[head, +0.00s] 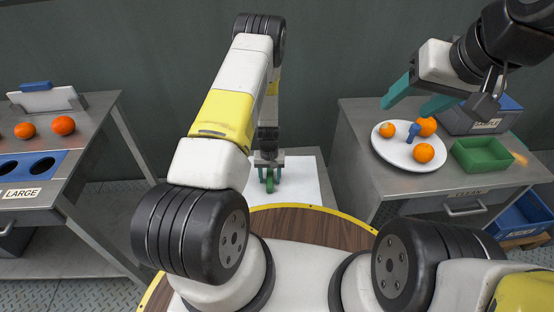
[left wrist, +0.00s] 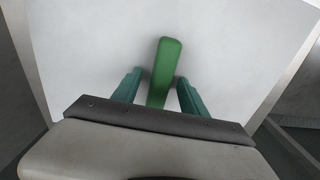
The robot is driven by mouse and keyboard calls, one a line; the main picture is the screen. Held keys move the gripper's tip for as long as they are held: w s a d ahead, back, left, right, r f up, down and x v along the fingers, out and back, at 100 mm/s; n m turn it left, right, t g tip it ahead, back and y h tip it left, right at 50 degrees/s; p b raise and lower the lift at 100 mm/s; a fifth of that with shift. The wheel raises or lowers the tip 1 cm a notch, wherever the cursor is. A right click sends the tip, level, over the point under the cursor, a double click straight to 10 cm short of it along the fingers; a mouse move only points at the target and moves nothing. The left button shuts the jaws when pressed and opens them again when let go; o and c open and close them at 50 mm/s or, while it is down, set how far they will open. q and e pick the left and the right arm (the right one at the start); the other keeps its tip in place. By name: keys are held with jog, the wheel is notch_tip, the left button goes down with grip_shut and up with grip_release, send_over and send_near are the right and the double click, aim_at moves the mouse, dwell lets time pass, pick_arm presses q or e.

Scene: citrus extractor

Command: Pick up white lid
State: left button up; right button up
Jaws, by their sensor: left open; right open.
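A large white lid (head: 301,183) lies flat and low beyond my base, with a green handle standing on it. It fills much of the left wrist view (left wrist: 80,70), where the green handle (left wrist: 163,70) lies between the teal fingers. My left gripper (head: 268,178) points down over the lid and is open, one finger on each side of the handle. Gaps show between handle and fingers in the left wrist view (left wrist: 157,90). My right gripper (head: 418,98) is open and empty, above the white plate (head: 399,160) at the right.
The plate holds several oranges and a small blue piece (head: 413,132). A green tray (head: 482,154) and a grey box (head: 495,117) share its metal table. The left table has oranges, a blue-handled white panel (head: 43,99) and a blue holed panel (head: 30,170).

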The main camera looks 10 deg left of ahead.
pick_arm(q)
grip_shut()
jog(key=shift+r, duration=0.2)
